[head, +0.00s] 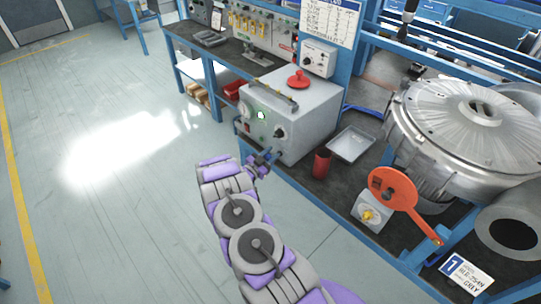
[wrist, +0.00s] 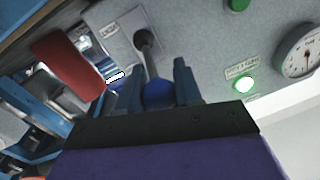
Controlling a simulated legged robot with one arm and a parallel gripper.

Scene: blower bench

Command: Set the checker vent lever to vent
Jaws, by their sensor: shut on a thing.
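The checker is a grey box (head: 306,112) on the bench, with a green lamp (head: 261,115) on its front. In the wrist view, the vent lever (wrist: 146,45) is a metal stem rising from a light plate (wrist: 129,27), with a blue grip (wrist: 158,94) at its end. My gripper (wrist: 158,88) is shut on the blue grip, one finger on each side. In the head view my gripper (head: 264,161) is at the lower front of the checker and hides the lever. Small labels sit by the plate; their text is too small to read.
A red can (head: 321,163) and metal tray (head: 351,144) stand right of the checker. An orange lever (head: 393,189) and large blower housing (head: 470,120) are farther right. A gauge (wrist: 299,50) and lit green lamp (wrist: 243,84) are near my gripper. The floor left is clear.

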